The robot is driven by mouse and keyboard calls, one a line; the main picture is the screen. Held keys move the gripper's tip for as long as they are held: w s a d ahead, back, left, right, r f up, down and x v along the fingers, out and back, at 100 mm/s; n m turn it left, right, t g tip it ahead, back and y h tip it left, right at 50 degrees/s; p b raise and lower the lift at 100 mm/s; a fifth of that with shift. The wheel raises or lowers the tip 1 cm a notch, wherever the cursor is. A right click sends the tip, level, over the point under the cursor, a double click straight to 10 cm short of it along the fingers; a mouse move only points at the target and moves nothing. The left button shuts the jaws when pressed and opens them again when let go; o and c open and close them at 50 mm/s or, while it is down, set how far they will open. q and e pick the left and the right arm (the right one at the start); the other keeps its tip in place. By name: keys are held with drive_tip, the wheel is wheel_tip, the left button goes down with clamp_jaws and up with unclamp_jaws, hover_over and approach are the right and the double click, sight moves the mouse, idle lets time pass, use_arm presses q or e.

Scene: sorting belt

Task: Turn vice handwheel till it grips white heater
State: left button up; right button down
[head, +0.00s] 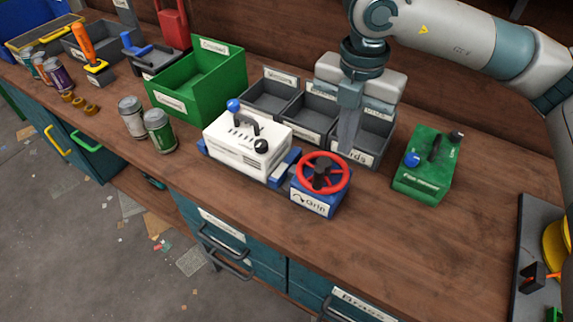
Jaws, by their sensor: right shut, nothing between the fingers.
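The white heater (243,146) sits on the blue vice (284,174) in the middle of the bench. It has a black handle and a blue knob on top. The red handwheel (322,173) with a dark hub lies on top of the vice's blue block, whose front label reads "Grip". Whether the jaws touch the heater I cannot tell. My right gripper (348,146) points down just behind and above the handwheel's right side, shut and empty. Whether it touches the rim is unclear. My left gripper is out of view.
Grey bins (306,114) stand behind the vice. A green bin (199,82) and two cans (159,131) are to the left. A green heater-like box (424,165) stands to the right. A dark tray (530,235) with yellow items is at the right edge. Bench front is clear.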

drive_tip(key=shift+r, duration=1.05)
